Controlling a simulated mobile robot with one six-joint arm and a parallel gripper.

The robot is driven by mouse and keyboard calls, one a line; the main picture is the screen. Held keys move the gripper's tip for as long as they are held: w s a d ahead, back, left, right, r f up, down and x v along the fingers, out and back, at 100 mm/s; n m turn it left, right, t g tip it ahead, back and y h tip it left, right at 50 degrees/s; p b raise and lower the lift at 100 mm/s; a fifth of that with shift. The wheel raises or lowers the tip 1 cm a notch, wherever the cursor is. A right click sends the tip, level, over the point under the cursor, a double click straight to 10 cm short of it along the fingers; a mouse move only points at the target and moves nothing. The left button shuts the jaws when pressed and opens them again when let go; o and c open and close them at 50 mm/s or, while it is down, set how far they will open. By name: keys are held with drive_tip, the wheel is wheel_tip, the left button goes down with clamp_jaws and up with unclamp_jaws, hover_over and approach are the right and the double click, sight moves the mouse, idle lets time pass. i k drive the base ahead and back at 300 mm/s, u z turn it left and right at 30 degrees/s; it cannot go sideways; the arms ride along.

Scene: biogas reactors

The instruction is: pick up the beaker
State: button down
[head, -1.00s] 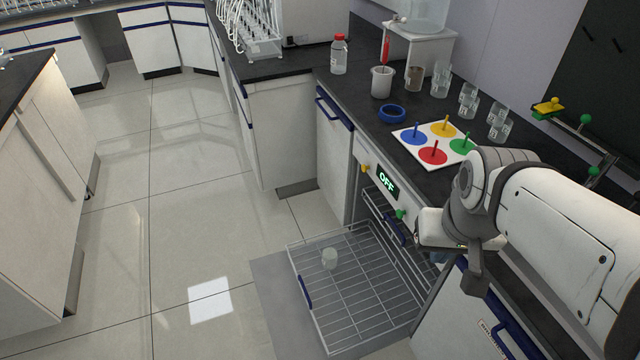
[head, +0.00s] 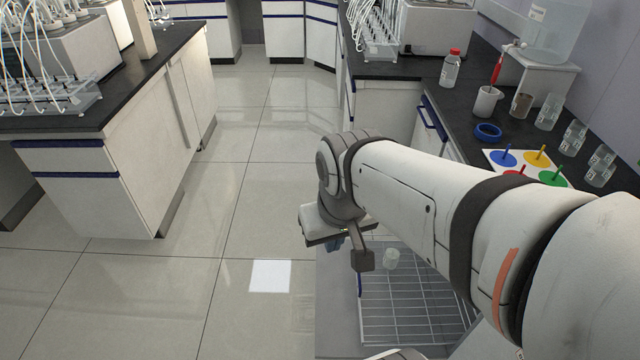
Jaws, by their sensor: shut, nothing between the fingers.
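More clear beakers, such as one (head: 548,111) near the back, stand on the dark bench at the right. My arm hides the washer front and part of the rack's right side.
The dark bench holds a red-capped bottle (head: 451,68), a white cup (head: 486,102), a blue ring (head: 488,133) and a board with coloured pegs (head: 503,160). An island bench (head: 110,160) stands at the left. The tiled floor between is clear.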

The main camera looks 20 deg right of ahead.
sight(391, 255)
drive_tip(key=z, duration=0.15)
drive_tip(key=i, duration=0.15)
drive_tip(key=u, duration=0.45)
drive_tip(key=k, duration=0.15)
drive_tip(key=z, duration=1.35)
